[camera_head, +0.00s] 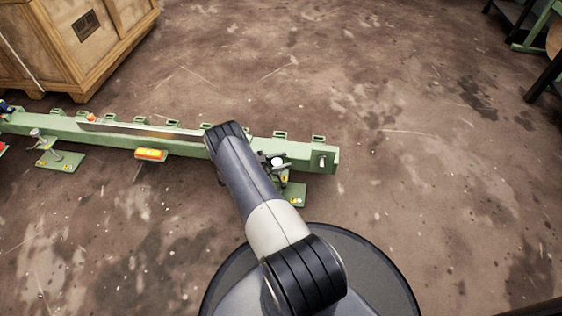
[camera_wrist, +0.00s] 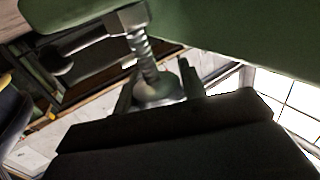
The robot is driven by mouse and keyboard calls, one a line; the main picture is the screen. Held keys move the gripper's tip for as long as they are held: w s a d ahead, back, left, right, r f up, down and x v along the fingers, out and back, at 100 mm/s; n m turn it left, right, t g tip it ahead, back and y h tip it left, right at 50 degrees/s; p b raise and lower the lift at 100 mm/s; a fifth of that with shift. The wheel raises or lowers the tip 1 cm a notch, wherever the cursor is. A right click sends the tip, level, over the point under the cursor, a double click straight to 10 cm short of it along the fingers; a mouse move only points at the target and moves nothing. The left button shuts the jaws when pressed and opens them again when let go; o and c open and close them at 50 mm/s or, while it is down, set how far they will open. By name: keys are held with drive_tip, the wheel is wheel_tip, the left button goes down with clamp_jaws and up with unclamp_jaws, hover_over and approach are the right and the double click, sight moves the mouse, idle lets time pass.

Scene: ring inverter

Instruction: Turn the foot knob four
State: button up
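The foot knob (camera_wrist: 158,92) is a round silver metal piece at the end of a threaded screw (camera_wrist: 143,48), seen in the wrist view. My gripper (camera_wrist: 160,82) has one dark finger on each side of it. No clear gap shows between the fingers and the knob, so the gripper looks shut on it. In the head view my gripper (camera_head: 272,165) is at the right part of the green beam (camera_head: 300,150), above a green foot plate (camera_head: 294,194). My arm hides part of the beam, and the dark gripper body hides the knob's near side in the wrist view.
A second foot plate (camera_head: 60,160) stands further left. An orange-yellow block (camera_head: 151,154) sits at the beam's front side. A wooden crate (camera_head: 75,45) stands at the back left. The floor to the right of the beam is clear. A dark-tipped lever (camera_wrist: 62,62) is left of the screw.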

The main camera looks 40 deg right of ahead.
drive_tip(key=o, duration=0.4)
drive_tip(key=shift+a, duration=0.1)
drive_tip(key=p+v, duration=0.1)
drive_tip(key=v, duration=0.9)
drive_tip(key=shift+w+a, duration=0.15)
drive_tip(key=shift+a, duration=0.1)
drive_tip(key=shift+f, duration=0.1)
drive_tip(key=b+x, duration=0.1)
drive_tip(key=x, duration=0.9)
drive_tip(key=shift+s+d, duration=0.2)
drive_tip(key=shift+d, duration=0.15)
